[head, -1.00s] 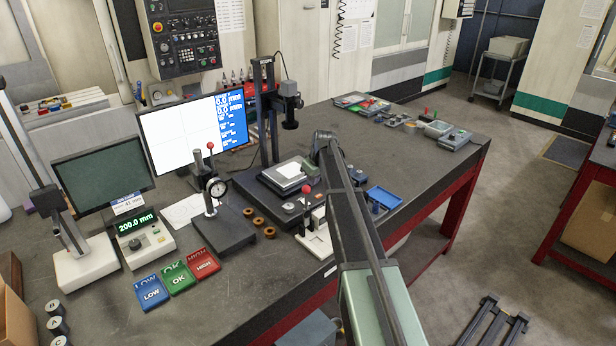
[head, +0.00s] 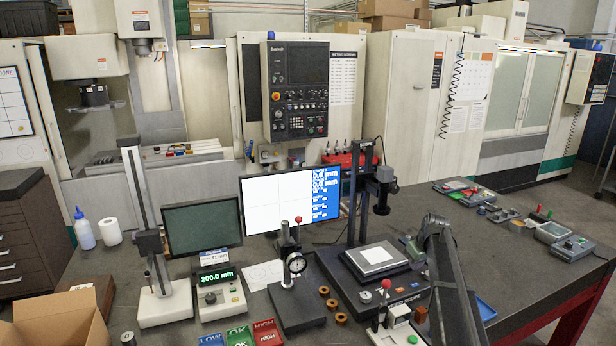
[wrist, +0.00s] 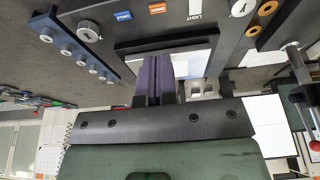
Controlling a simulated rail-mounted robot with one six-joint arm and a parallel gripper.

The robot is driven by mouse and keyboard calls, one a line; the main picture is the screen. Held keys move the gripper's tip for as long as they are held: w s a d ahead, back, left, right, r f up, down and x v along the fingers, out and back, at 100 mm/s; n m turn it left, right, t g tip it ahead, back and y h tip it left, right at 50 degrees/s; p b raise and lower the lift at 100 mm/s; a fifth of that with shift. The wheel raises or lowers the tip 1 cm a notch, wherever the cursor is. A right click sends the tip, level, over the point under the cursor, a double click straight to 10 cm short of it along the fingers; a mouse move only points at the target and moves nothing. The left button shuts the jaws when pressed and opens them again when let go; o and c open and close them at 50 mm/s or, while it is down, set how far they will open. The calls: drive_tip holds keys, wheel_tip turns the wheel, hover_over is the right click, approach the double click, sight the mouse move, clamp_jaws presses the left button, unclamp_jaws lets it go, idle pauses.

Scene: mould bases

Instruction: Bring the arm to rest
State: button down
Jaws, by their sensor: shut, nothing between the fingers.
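My gripper (wrist: 159,78) shows in the wrist view. Its two dark fingers are pressed together with nothing between them. They are in front of the pale stage plate of the measuring scope; the plate also shows in the head view (head: 376,255). Whether the fingers touch anything cannot be told. In the head view my arm (head: 452,285) rises from the lower right over the bench, with its bent joint beside the scope.
The scope's column (head: 362,190) stands left of my arm. A dial gauge stand (head: 297,300), brass rings and LOW, OK and HIGH trays (head: 240,337) are farther left. A blue tray (head: 484,309) lies right of the arm. Bare bench top (head: 530,262) shows at right.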

drive_tip(key=s+a+f+m+g+b, duration=0.1)
drive_tip(key=s+a+f+b, duration=0.2)
drive_tip(key=s+a, duration=0.4)
drive_tip(key=s+a+f+m+g+b, duration=0.1)
drive_tip(key=s+a+f+b, duration=0.3)
drive_tip(key=s, duration=1.2)
drive_tip(key=s+a+f+m+g+h+b, duration=0.1)
drive_tip(key=s+a+f+b, duration=0.3)
drive_tip(key=s+a, duration=0.6)
drive_tip(key=shift+s+f+m, duration=0.35)
drive_tip(key=shift+s+m, duration=0.05)
drive_tip(key=shift+s, duration=0.8)
